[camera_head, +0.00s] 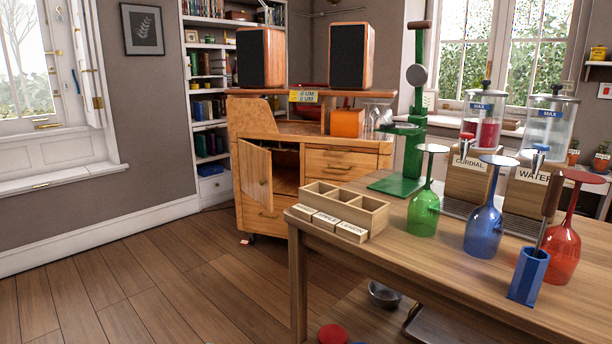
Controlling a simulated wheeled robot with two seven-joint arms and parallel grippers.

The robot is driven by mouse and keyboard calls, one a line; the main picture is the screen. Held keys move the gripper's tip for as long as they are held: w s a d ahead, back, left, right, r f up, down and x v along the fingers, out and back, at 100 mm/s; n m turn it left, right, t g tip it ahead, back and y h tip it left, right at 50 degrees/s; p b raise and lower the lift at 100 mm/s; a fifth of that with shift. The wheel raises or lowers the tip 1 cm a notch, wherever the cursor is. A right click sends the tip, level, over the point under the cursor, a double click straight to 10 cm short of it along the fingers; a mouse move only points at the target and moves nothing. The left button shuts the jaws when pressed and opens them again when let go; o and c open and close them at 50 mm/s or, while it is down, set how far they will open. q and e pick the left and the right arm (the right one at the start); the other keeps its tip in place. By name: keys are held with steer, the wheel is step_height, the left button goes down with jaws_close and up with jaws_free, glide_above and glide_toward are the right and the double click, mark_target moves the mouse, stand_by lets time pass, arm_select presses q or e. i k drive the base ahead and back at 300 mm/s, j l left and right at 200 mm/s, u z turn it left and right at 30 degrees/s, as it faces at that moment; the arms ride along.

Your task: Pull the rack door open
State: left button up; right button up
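A wooden cabinet (320,139) stands in the middle of the view, beyond the near table. It is the only furniture with a visible hinged cabinet door, so it may be the rack. Its door (257,177) is at the front left and stands partly open, swung out toward me. A dark opening (287,170) shows to the right of the door. Drawers with handles (338,168) are at the cabinet's right. The near table hides the cabinet's lower right. Neither of my grippers is in view.
A wooden table (420,250) fills the right foreground, bearing a compartment box (325,199), upside-down coloured glasses (483,225), a green press (412,150) and dispensers (540,150). Speakers (261,58) stand on the cabinet. Open wood floor (150,285) lies at left.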

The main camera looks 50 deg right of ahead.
mark_target(255, 162)
steer(key=i+z, duration=0.25)
steer(key=i, duration=0.4)
steer(key=i+z, duration=0.25)
steer(key=i, duration=0.4)
steer(key=i+j+z, duration=0.3)
steer(key=i, duration=0.3)
steer(key=i+l+z, duration=0.2)
steer(key=i, duration=0.2)
steer(key=i+l+z, duration=0.2)
steer(key=i, duration=0.2)
steer(key=i+l+z, duration=0.1)
steer(key=i+z, duration=0.15)
steer(key=i, duration=0.15)
steer(key=i+l, duration=0.45)
